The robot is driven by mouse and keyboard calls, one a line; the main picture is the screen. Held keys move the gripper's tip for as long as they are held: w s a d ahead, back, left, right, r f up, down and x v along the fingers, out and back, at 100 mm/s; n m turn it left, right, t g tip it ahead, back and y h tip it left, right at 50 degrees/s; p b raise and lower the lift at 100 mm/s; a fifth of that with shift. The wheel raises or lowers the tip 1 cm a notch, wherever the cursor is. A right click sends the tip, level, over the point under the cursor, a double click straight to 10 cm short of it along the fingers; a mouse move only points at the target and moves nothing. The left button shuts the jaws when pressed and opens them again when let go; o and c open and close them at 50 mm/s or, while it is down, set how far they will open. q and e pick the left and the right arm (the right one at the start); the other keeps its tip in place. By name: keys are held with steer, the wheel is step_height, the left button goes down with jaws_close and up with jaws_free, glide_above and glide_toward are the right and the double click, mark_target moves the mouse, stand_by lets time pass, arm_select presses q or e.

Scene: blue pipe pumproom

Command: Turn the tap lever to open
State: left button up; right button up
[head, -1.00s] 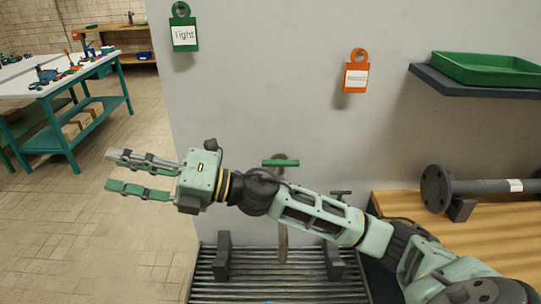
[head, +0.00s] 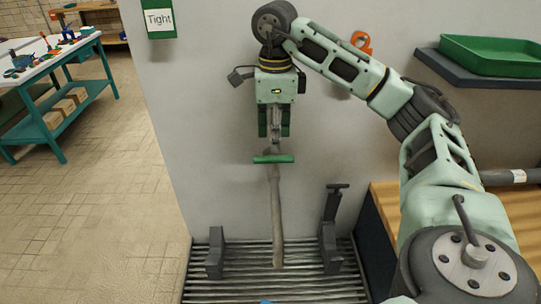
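The tap's green lever (head: 273,159) is a short bar lying crosswise, level, in front of the grey wall. A grey pipe (head: 277,220) runs down below it. My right gripper (head: 275,133) points straight down just above the lever, with its fingers apart and a small gap between their tips and the bar. The grey part between the fingers is hard to tell apart from the tap's own body. The gripper appears open and empty. My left gripper is not in view.
A ribbed grate (head: 300,291) lies below, with dark brackets at its left (head: 215,255) and right (head: 329,250). A wooden bench (head: 386,205) and a shelf with a green tray (head: 490,55) stand right. A "Tight" tag (head: 159,20) hangs left. Open floor lies left.

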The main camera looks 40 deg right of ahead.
mark_target(274, 158)
step_height(274, 158, down, 7)
steer(key=shift+a+f, duration=0.1)
steer(key=shift+f, duration=0.1)
stand_by(0.3)
jaws_close()
